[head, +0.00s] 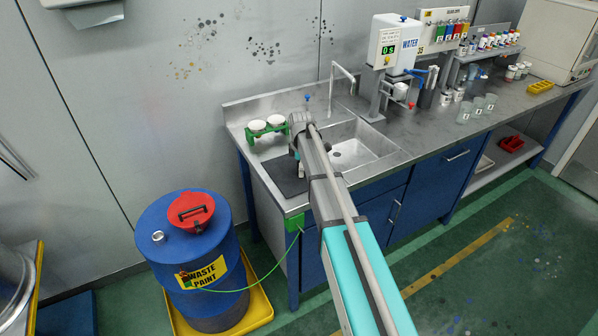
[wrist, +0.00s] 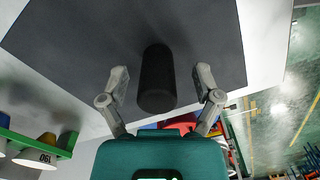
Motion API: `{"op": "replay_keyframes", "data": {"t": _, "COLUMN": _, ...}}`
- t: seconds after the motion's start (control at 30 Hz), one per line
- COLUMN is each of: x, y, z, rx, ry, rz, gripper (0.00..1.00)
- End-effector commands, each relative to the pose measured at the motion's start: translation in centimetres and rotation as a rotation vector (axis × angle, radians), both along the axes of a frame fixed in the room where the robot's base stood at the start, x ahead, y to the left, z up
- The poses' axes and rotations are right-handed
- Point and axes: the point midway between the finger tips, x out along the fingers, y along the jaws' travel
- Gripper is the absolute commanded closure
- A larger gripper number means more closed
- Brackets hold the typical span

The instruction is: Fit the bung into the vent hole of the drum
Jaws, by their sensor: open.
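The blue drum (head: 200,262) with a "WASTE PAINT" label stands at the lower left in the head view. A small pale metal-rimmed opening (head: 158,237), apparently the vent hole, is on its top, beside a red lidded fitting (head: 190,211). In the wrist view a black cylinder (wrist: 157,80), apparently the bung, is over the dark mat (wrist: 60,45). My gripper (wrist: 161,76) is open, with one finger on each side of the cylinder and visible gaps. The head view shows my gripper by the sink, partly hidden by my arm; the cylinder cannot be made out there.
The drum stands on a yellow tray (head: 262,306); a green wire (head: 225,291) runs to the bench. Beside the mat (head: 284,176), a green rack (head: 256,133) holds white-topped cups. The sink (head: 350,152) is on the right, with a tap above it. The floor in front is clear.

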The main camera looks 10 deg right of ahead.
Motion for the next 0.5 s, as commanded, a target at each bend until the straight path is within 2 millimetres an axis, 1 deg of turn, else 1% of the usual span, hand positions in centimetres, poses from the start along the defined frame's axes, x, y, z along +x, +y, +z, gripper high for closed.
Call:
{"op": "replay_keyframes", "data": {"t": 0.37, "x": 0.00, "y": -0.01, "z": 0.02, "rx": 0.000, "ry": 0.000, "rz": 0.000, "gripper": 0.18}}
{"op": "replay_keyframes", "data": {"t": 0.4, "x": 0.00, "y": -0.01, "z": 0.02, "rx": 0.000, "ry": 0.000, "rz": 0.000, "gripper": 0.20}}
{"op": "replay_keyframes", "data": {"t": 0.47, "x": 0.00, "y": -0.01, "z": 0.02, "rx": 0.000, "ry": 0.000, "rz": 0.000, "gripper": 0.31}}
{"op": "replay_keyframes", "data": {"t": 0.5, "x": 0.00, "y": -0.02, "z": 0.02, "rx": 0.000, "ry": 0.000, "rz": 0.000, "gripper": 0.38}}
